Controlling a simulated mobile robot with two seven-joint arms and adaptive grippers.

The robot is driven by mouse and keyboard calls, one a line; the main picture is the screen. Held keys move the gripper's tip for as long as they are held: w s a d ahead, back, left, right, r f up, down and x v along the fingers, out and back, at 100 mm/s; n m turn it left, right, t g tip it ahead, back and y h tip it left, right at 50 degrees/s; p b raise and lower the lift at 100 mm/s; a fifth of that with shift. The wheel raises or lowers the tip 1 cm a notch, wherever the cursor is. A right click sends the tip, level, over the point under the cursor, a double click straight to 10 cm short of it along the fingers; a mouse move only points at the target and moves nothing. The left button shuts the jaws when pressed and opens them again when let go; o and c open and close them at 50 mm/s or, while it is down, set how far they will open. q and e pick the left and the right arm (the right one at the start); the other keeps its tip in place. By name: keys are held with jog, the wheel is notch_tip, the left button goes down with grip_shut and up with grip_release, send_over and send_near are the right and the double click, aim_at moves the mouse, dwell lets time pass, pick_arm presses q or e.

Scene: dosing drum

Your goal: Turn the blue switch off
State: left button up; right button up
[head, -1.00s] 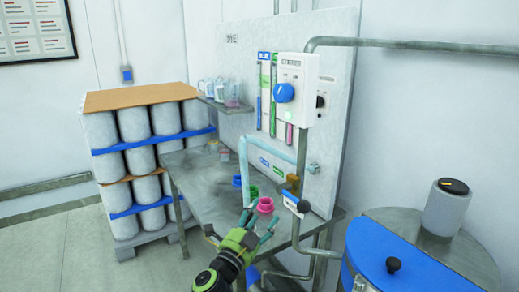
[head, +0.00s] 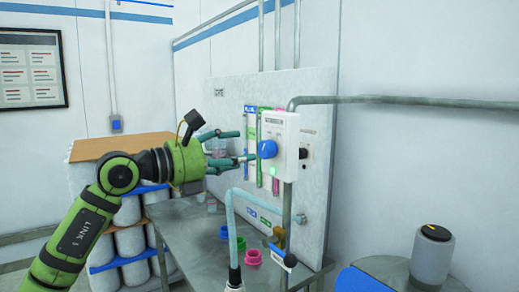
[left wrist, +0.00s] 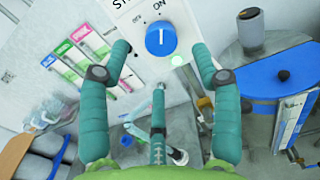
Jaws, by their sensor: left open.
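The blue switch (head: 268,149) is a round knob on the front of a white box (head: 290,125) fixed to the grey panel. In the left wrist view the blue switch (left wrist: 161,40) shows a white pointer line aimed up at the ON mark; OFF is printed to its upper left. My left gripper (head: 245,147) is open and empty, just left of the knob in the head view. In the left wrist view its fingers (left wrist: 160,52) stand apart on both sides below the knob, with a third finger lower down. I see no clear contact. My right gripper is not in view.
A green lamp (head: 273,171) glows below the knob. A small black knob (head: 304,153) is on the box's side. Coloured tubes (head: 251,133) stand left of it. Below are a pale blue hose (head: 229,215), a pink cup (head: 252,257) and a grey table (head: 185,222).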

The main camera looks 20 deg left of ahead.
aim_at(262, 149)
pick_arm(q)
jog(key=p+x, duration=0.3)
jog(key=x, duration=0.3)
jog(key=shift+r+p, duration=0.15)
jog(key=shift+p, duration=0.15)
jog(key=shift+w+d, duration=0.35)
jog(key=shift+w, duration=0.1)
